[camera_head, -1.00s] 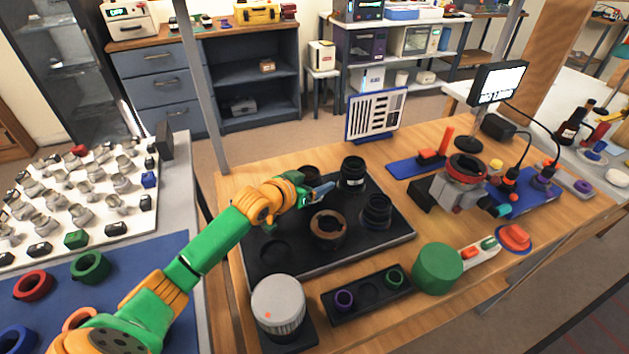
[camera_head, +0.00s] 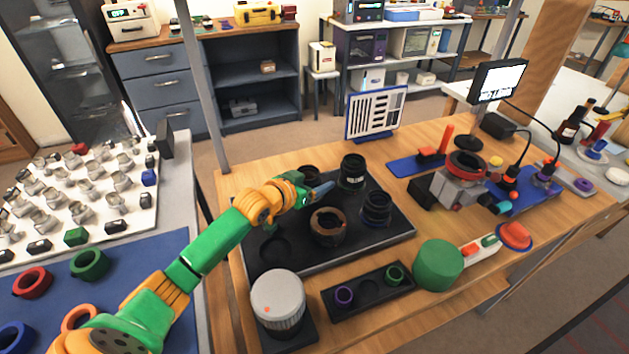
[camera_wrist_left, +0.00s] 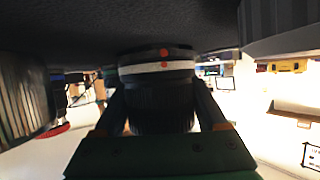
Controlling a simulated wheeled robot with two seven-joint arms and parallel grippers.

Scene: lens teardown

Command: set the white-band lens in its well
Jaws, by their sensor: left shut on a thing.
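The white-band lens (camera_head: 352,172) is a dark, upright cylinder at the back right of the black tray (camera_head: 340,262). My left gripper (camera_head: 327,189) reaches it from the left and is shut on it. An empty round well (camera_head: 274,252) shows at the tray's front left. My right gripper is not in view.
A brown-ringed lens (camera_head: 328,227) and another dark lens (camera_head: 376,208) stand close by on the tray. A grey ribbed cylinder (camera_head: 278,300), a small black holder with rings (camera_head: 368,293) and a green cylinder (camera_head: 438,266) stand in front. A slotted panel (camera_head: 375,113) stands behind.

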